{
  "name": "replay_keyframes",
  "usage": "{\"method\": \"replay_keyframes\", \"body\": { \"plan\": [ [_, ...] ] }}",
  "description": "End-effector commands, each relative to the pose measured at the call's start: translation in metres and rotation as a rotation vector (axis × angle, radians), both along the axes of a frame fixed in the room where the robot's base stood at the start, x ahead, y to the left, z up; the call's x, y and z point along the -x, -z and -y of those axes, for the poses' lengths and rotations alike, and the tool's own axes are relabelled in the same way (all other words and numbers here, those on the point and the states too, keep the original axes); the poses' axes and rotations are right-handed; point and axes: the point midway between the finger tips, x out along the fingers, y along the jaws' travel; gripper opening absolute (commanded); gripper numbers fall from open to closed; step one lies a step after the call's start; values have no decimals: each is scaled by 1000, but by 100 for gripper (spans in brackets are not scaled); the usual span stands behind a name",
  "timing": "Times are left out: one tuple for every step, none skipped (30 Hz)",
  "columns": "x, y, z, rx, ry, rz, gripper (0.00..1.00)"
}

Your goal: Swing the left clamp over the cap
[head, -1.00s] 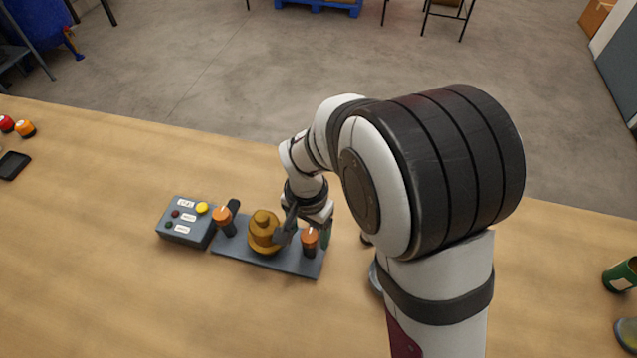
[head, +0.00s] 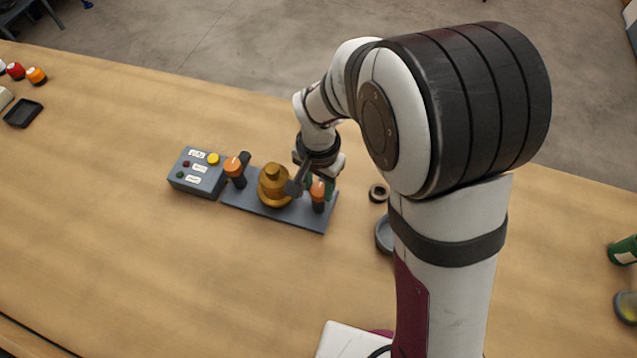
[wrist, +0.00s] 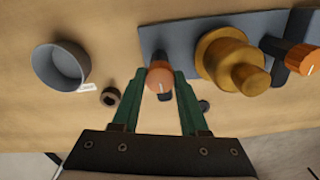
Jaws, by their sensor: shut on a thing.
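A brass-coloured stepped cap (head: 274,186) stands in the middle of a dark grey base plate (head: 255,206). A clamp with an orange knob stands on each side of it. The clamp at the left in the head view (head: 235,167) has a dark arm angled back, away from the cap. The other clamp (head: 317,192), at the plate's right end, is between the green fingers of my gripper (head: 320,184). In the wrist view, my gripper (wrist: 161,82) is shut on this clamp's orange knob (wrist: 159,73), beside the cap (wrist: 232,60). The held clamp's arm cannot be made out clearly.
A grey control box (head: 197,173) with a yellow button adjoins the plate's left end. A dark ring (head: 378,193) and a grey round dish (head: 384,235) lie right of the plate. A black tray (head: 22,113) is far left. The front table area is clear.

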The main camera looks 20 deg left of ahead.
Motion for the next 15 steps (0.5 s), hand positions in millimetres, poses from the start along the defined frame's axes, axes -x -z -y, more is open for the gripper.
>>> {"method": "replay_keyframes", "body": {
  "plan": [
    [0,0,0,0,-15,0,0],
    [0,0,0,0,-27,0,0],
    [0,0,0,0,-47,0,0],
    [0,0,0,0,-64,0,0],
    [0,0,0,0,-83,0,0],
    [0,0,0,0,-112,-1,0],
    [0,0,0,0,-134,-1,0],
    [0,0,0,0,-158,-1,0],
    [0,0,0,0,-193,-1,0],
    [0,0,1,0,-220,-1,0],
    [0,0,1,0,-248,-1,0],
    [0,0,1,0,-286,-1,0],
    [0,0,1,0,-315,-1,0],
    [0,0,1,0,-344,-1,0],
    [0,0,1,0,-382,-1,0]
  ]
}}
